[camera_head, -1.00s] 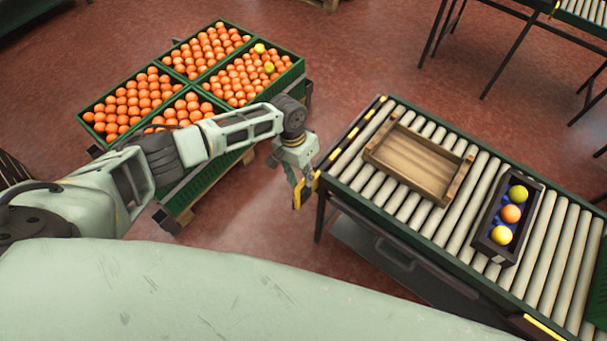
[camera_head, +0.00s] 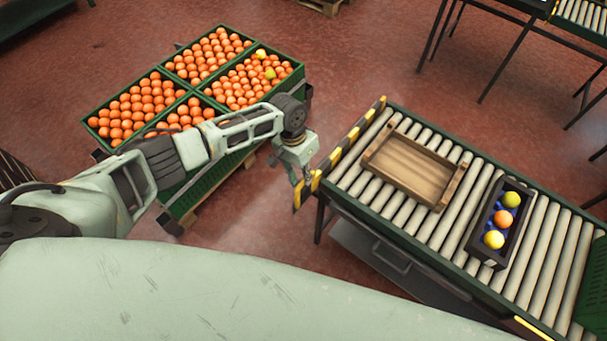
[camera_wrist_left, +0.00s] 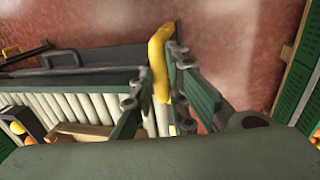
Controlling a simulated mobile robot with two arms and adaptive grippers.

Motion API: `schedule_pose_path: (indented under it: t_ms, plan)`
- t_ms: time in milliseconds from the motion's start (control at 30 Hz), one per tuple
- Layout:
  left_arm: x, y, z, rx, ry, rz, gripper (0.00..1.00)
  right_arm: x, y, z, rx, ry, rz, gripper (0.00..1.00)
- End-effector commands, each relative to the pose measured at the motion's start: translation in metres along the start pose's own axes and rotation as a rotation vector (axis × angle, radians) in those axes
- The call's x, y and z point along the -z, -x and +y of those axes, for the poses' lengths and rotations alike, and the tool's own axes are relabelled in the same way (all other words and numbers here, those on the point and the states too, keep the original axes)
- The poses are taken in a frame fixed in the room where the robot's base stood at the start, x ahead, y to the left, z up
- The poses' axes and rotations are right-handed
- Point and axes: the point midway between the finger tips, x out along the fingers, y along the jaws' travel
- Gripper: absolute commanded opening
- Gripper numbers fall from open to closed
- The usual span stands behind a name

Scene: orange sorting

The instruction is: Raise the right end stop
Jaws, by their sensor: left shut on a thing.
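The end stop (camera_head: 352,142), a yellow-and-black striped bar, stands up above the rollers along the near-left end of the roller conveyor (camera_head: 480,296). My left gripper (camera_head: 300,190) is at the bar's near end, just off the conveyor's corner. In the left wrist view a yellow part (camera_wrist_left: 159,55), seemingly the end stop's handle, lies between the fingers of my left gripper (camera_wrist_left: 161,72), which is shut on it. My right gripper is in neither view.
On the rollers are a wooden tray (camera_head: 376,167) and a dark box (camera_head: 483,247) with three fruits. Green crates of oranges (camera_head: 94,143) stand behind my left arm. Bare red floor (camera_head: 340,60) lies between crates and conveyor.

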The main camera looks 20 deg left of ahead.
Motion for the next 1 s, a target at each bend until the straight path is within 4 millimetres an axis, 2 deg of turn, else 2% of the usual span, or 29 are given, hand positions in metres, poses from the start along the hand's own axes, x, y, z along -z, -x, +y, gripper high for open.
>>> schedule_pose_path:
  t_ms: [33, 200, 600, 633, 800, 1000]
  plan:
    - [0.0, 0.016, 0.005, -0.002, -0.007, 0.001, 0.0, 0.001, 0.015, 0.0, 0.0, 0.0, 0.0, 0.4]
    - [0.001, 0.029, 0.007, -0.001, -0.007, 0.003, 0.0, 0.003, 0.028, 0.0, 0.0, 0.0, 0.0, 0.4]
    - [0.002, 0.032, 0.008, -0.002, -0.009, 0.006, 0.0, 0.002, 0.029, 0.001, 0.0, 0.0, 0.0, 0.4]
    - [0.003, 0.032, 0.008, -0.002, -0.009, 0.006, 0.16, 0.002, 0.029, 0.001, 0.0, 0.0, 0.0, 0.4]
    - [0.002, 0.031, 0.007, -0.001, -0.006, 0.005, 0.31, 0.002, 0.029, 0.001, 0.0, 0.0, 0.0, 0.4]
    - [0.001, 0.03, 0.006, -0.001, -0.004, 0.003, 0.32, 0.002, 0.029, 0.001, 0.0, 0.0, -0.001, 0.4]
